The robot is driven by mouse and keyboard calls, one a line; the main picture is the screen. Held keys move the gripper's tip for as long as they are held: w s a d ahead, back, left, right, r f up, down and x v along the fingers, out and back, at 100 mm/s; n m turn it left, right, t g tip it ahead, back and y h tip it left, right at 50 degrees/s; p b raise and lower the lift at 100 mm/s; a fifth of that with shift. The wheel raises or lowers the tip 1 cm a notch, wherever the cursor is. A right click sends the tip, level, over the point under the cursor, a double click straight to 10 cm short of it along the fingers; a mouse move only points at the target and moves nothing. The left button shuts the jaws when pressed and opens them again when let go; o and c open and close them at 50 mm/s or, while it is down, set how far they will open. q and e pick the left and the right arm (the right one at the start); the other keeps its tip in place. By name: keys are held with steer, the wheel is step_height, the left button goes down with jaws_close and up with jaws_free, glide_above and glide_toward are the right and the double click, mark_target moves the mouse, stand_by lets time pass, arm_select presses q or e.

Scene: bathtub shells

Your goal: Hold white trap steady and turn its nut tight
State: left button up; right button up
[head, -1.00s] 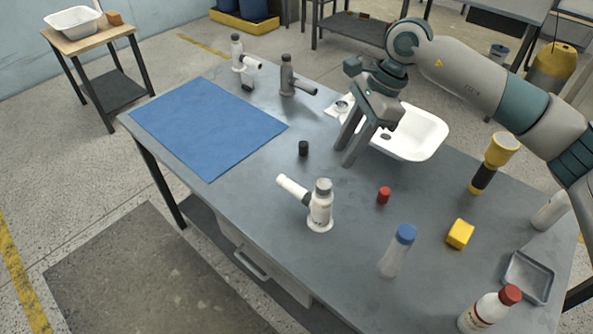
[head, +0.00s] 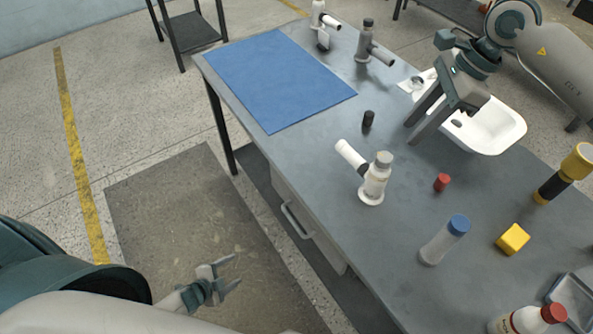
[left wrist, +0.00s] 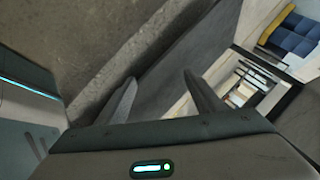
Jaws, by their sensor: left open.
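A white trap (head: 373,183) with a grey nut (head: 384,158) on top and a white side pipe stands upright on the grey table near its front edge. A second white trap (head: 319,18) with a side pipe stands at the far edge. My left gripper (head: 236,272) is open and empty, low in front of the table over the floor mat, apart from the trap. Its spread fingers also show in the left wrist view (left wrist: 163,98). My right gripper (head: 413,132) is open and empty above the table, behind the near trap and beside the white basin.
A grey trap (head: 365,42) stands at the back. A black cap (head: 368,119), red cap (head: 441,182), blue-capped bottle (head: 441,240), yellow block (head: 513,239) and white basin (head: 492,128) are on the table. The blue mat (head: 278,80) is bare.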

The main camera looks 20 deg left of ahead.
arm_select(q)
steer(key=w+r+m+t+h, duration=0.2)
steer(key=w+r+m+h, duration=0.3)
steer(key=w+r+m, duration=0.7)
steer(key=w+d+r+m+g+h, duration=0.1)
steer(key=d+r+m+h, duration=0.2)
steer(key=d+r+m, duration=0.3)
steer(key=w+d+r+m+g+h, duration=0.1)
steer(key=d+r+m, duration=0.5)
steer(key=r, duration=1.1)
steer(key=w+d+r+m+g+h, duration=0.2)
steer(key=d+r+m+h, duration=0.4)
steer(key=r+m, duration=0.6)
steer(key=shift+d+m+g, duration=0.25)
steer(key=shift+m+g, duration=0.15)
steer(key=shift+m, duration=0.2)
steer(key=shift+w, duration=0.1)
steer(key=shift+d, duration=0.1)
